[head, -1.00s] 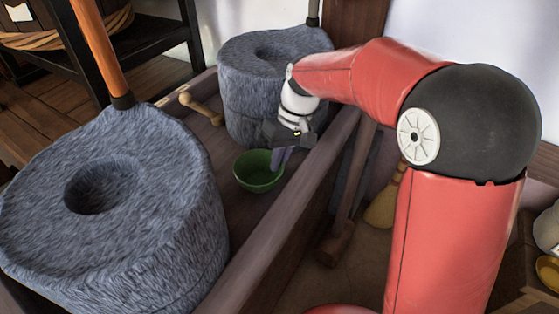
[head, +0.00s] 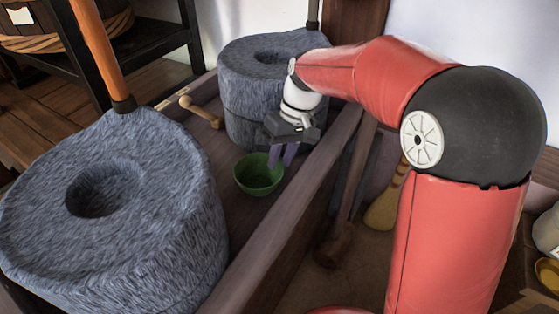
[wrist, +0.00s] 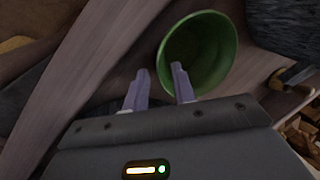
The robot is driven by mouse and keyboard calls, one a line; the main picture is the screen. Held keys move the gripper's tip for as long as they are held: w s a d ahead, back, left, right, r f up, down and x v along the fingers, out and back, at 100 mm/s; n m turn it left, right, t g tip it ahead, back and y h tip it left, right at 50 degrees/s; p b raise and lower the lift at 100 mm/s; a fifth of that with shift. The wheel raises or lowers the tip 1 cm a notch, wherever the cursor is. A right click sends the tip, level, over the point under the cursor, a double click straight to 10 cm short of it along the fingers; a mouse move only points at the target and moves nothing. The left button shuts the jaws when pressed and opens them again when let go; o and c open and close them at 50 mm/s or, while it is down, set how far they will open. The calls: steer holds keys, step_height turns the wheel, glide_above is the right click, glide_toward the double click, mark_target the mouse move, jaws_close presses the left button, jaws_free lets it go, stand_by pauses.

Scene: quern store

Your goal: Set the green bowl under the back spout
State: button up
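The green bowl (head: 258,175) sits upright on the wooden floor of the trough, just in front of the back grey millstone (head: 240,105). It also shows in the wrist view (wrist: 205,50), beyond my fingertips. My gripper (head: 283,158) is just above the bowl's back right side, fingers pointing down. In the wrist view my gripper (wrist: 160,76) has its two fingers apart. One finger overlaps the bowl's near rim in that view, and the other is outside it. I see no grip on the bowl. I cannot make out the back spout; my gripper and wrist cover part of that stone's front.
The front millstone (head: 120,215) with its orange handle (head: 98,50) stands at the left. A wooden mallet-like piece (head: 200,110) lies beside the back stone. The trough's raised wooden edge (head: 285,205) runs along the right. A broom (head: 385,205) stands beyond it.

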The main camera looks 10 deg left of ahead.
steer(key=p+v, duration=0.2)
steer(key=v, duration=0.8)
steer(key=s+d+r+m+t+h, duration=0.1)
steer(key=s+d+r+m+t, duration=0.25)
steer(key=s+d, duration=0.75)
steer(key=s+d+f+m+t+h, duration=0.1)
steer(key=s+d+f+m+t, duration=0.3)
steer(key=s+d, duration=0.4)
steer(key=shift+s+d+f+h, duration=0.3)
steer(key=shift+s+d+f, duration=0.1)
steer(key=shift+s+f, duration=0.3)
steer(key=shift+w, duration=0.1)
step_height(320, 180, up, 5)
steer(key=p, duration=0.4)
steer(key=shift+f, duration=0.25)
steer(key=shift+d, duration=0.1)
